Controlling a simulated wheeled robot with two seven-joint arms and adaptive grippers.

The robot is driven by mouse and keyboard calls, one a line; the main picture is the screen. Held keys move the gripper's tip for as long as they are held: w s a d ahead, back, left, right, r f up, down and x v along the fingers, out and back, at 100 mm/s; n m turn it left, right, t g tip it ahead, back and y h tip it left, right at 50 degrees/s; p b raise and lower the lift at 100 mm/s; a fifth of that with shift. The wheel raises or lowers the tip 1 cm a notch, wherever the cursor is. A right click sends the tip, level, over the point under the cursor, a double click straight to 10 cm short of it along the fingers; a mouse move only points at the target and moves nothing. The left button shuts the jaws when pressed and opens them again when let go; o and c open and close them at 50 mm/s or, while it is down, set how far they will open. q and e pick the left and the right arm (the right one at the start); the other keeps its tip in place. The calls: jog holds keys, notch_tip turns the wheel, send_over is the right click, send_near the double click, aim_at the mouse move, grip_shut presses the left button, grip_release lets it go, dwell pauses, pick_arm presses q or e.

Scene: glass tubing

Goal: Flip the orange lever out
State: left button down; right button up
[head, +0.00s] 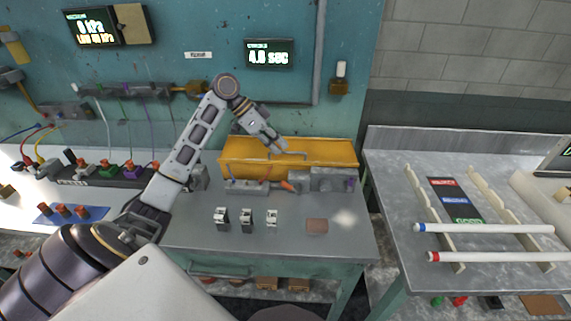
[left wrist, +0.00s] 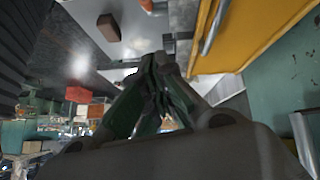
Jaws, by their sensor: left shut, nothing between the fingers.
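The orange lever (head: 287,186) is a small orange handle on the grey fixture (head: 248,187) at the back of the middle bench, in front of the yellow housing (head: 235,158). My left gripper (head: 280,149) is above and behind it, over the yellow housing, with a clear gap to the lever. In the left wrist view its fingers (left wrist: 158,62) are shut together and empty. My right gripper is not in view.
A grey valve body (head: 322,180) stands right of the lever. Glass tubes (head: 485,228) lie on the right table. The bench front is mostly clear.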

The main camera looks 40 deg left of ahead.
pick_arm(q)
jog(key=d+f, duration=0.1)
jog(key=f, duration=0.2)
jog(key=d+f, duration=0.2)
jog(key=f, duration=0.2)
jog(key=w+d+f, duration=0.1)
jog(key=f, duration=0.2)
jog(key=shift+w+d+f+p, duration=0.1)
jog(key=shift+d+f+p, duration=0.05)
jog(key=shift+p, duration=0.25)
jog(key=shift+f, duration=0.25)
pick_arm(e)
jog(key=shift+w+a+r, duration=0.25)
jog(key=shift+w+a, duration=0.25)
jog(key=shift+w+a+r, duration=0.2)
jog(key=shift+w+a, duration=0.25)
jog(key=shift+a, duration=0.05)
pick_arm(q)
jog(key=shift+s+a+f, duration=0.15)
jog(key=shift+s+a, duration=0.05)
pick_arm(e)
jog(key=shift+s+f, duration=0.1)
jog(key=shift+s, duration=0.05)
